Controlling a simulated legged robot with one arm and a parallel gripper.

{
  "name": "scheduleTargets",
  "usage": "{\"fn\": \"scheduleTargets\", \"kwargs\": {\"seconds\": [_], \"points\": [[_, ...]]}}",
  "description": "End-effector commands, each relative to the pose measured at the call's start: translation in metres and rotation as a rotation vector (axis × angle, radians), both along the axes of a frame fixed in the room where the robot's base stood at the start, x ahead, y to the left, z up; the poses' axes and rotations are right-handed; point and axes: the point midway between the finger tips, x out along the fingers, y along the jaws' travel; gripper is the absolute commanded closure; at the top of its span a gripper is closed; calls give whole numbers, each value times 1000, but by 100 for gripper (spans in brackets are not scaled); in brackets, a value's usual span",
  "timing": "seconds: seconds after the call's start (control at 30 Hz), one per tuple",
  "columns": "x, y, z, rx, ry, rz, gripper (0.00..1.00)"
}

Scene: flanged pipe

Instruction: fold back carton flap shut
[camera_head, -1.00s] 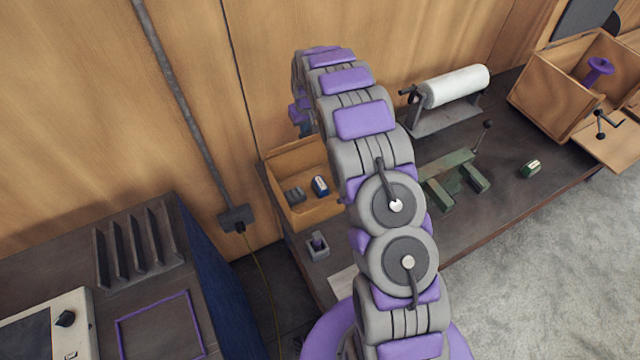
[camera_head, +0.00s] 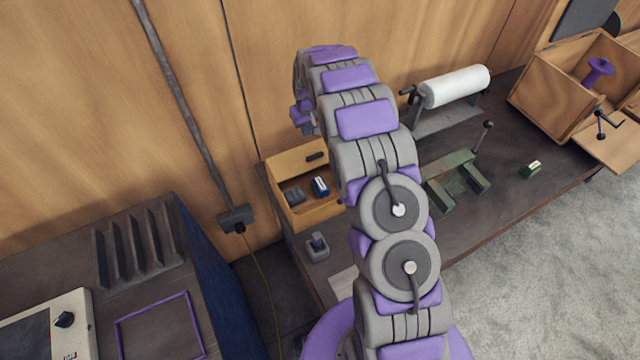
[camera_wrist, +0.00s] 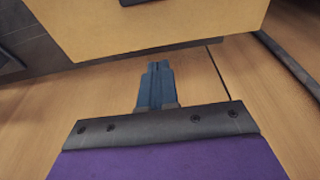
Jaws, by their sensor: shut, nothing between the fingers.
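The carton appears to be the tan open-topped box (camera_head: 327,211) left of my arm in the head view. A dark block and a small blue item lie inside it. Its raised tan back panel (camera_head: 289,161) has a dark slot; I cannot tell for sure that this is the back flap. In the wrist view a tan panel (camera_wrist: 150,28) with a dark slot fills the top. My gripper (camera_wrist: 157,68) is shut and empty, pointing toward this panel's lower edge; contact cannot be told. In the head view the fingertips are hard to make out.
A white roll on a stand (camera_head: 455,86), a green fixture (camera_head: 455,178) and a wooden box (camera_head: 545,95) stand right of my arm. A small grey holder (camera_head: 317,247) sits in front of the carton. A wooden wall (camera_head: 270,60) rises behind.

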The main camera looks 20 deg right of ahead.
Motion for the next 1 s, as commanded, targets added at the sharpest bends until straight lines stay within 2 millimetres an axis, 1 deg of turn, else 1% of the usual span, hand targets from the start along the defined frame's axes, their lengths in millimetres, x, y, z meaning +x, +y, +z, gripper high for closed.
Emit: {"fn": "scheduleTargets", "kwargs": {"seconds": [0.3,1.0], "points": [[1,0,24,0,-4,0,100],[1,0,73,0,-2,0,100]]}}
